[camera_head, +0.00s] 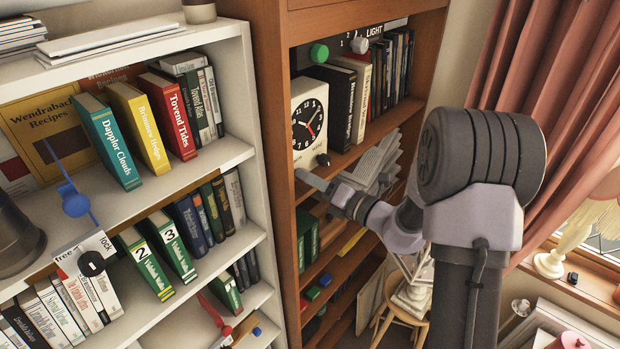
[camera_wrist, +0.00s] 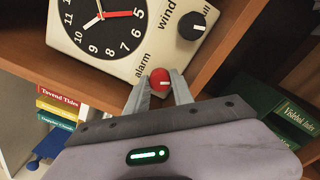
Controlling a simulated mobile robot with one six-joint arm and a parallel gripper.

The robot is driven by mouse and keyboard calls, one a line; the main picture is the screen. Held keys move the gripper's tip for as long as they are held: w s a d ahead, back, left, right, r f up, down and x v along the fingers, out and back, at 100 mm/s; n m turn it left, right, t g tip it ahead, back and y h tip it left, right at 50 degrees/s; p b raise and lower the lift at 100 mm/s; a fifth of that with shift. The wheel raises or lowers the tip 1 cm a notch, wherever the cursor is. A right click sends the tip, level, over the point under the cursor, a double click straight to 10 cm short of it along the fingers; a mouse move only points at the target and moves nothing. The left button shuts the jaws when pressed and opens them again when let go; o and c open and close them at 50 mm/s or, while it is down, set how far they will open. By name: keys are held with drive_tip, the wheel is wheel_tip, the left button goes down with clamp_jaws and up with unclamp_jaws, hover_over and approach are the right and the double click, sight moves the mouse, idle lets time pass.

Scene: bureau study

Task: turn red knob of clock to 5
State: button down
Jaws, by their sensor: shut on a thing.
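The white clock (camera_head: 302,150) stands on the wooden bookcase shelf, and its lower part fills the top of the wrist view (camera_wrist: 113,68). Its red knob (camera_wrist: 160,78), by the word "alarm", sits between my fingertips (camera_wrist: 159,85). My gripper is shut on it. The knob's white line lies roughly level in the wrist view. The red hand (camera_wrist: 120,14) on the black dial points at or very near the 5. A black knob (camera_wrist: 192,26) marked "wind" is beside it. In the head view my gripper (camera_head: 303,175) is below the clock, and the red knob cannot be made out.
Books (camera_head: 345,100) stand right of the clock, and a green knob (camera_head: 319,53) is above it. The shelf edge (camera_wrist: 215,66) runs close under the clock. A white bookcase (camera_head: 225,160) is at left. A lower shelf with dark green books (camera_wrist: 295,115) lies right of my gripper.

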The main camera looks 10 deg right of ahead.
drive_tip(key=c, duration=1.1)
unclamp_jaws()
drive_tip(key=shift+f, duration=0.1)
